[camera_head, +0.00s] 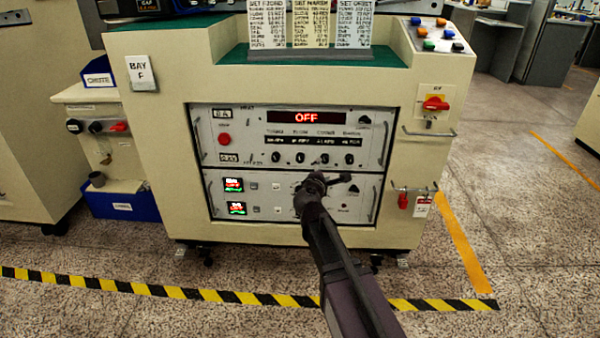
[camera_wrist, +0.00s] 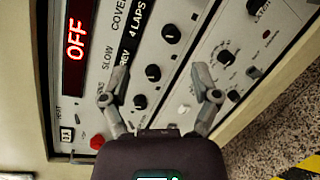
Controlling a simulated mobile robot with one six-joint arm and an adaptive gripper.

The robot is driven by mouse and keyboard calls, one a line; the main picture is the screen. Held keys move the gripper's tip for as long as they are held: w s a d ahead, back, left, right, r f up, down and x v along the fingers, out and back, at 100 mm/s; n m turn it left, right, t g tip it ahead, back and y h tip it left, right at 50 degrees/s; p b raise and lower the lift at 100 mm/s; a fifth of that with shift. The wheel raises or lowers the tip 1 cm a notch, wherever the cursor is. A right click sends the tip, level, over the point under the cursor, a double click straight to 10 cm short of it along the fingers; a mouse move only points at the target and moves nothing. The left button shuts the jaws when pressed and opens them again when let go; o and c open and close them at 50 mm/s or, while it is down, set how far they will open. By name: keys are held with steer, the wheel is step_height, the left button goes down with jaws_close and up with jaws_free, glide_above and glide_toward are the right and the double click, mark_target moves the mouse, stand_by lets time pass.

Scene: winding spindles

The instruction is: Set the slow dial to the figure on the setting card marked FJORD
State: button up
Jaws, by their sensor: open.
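The FJORD setting card (camera_head: 267,25) stands leftmost of three cards on the cabinet top; its figures are too small to read. The slow dial (camera_wrist: 153,72) is a black knob on the upper grey panel, under the SLOW label, with REV partly readable in its window. It seems to be the second knob from the left in the head view (camera_head: 300,158). My gripper (camera_wrist: 160,80) is open, its fingers either side of the slow dial in the wrist picture; I cannot tell how far off the panel. In the head view my gripper (camera_head: 328,179) shows before the lower panel.
Other knobs flank the slow dial, one above (camera_wrist: 171,34) and one below (camera_wrist: 140,102). The red display (camera_head: 306,118) reads OFF. A red button (camera_head: 225,139) sits at the panel's left. Metal handles edge the panels. A red rotary switch (camera_head: 435,103) is at the right.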

mark_target(300, 160)
steer(key=w+a+f+n+t+y+b, duration=0.1)
steer(key=a+f+n+t+y+b, duration=0.1)
steer(key=a+f+n+b, duration=0.3)
steer(key=a+n+y+b, duration=0.1)
steer(key=a, duration=0.2)
steer(key=shift+w+f+n+y+b, duration=0.3)
steer(key=shift+w+f+b, duration=0.05)
steer(key=shift+f+b, duration=0.05)
steer(key=shift+w, duration=0.1)
steer(key=w, duration=1.3)
steer(key=shift+w+d, duration=0.3)
jaws_close()
